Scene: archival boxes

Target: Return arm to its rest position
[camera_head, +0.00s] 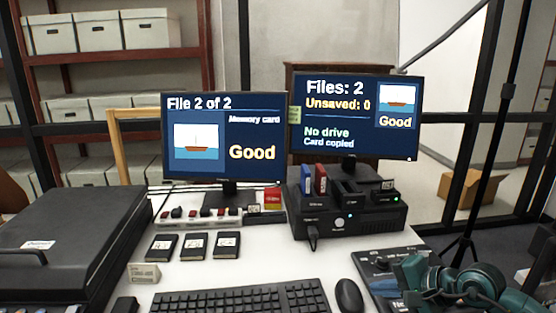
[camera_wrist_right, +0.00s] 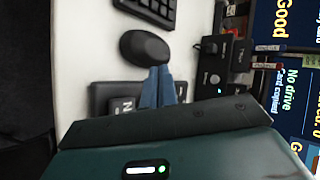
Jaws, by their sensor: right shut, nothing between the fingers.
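My right arm (camera_head: 475,285) is teal and shows at the lower right of the head view, over the right front of the desk. Its gripper (camera_head: 415,272) is close to the dark flat box (camera_head: 375,262) there. In the right wrist view the two blue fingers (camera_wrist_right: 160,78) are together with nothing between them. They appear over the dark flat box (camera_wrist_right: 112,92), close to the black mouse (camera_wrist_right: 146,47). My left gripper is not in the head view.
The mouse (camera_head: 349,295) and keyboard (camera_head: 240,298) are at the desk's front. Two monitors (camera_head: 222,135) (camera_head: 352,115) stand behind. A black dock unit (camera_head: 345,215) holds a blue and a red item. A large black case (camera_head: 65,250) fills the left; three dark cartridges (camera_head: 193,246) lie mid-desk. A tripod (camera_head: 475,190) stands right.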

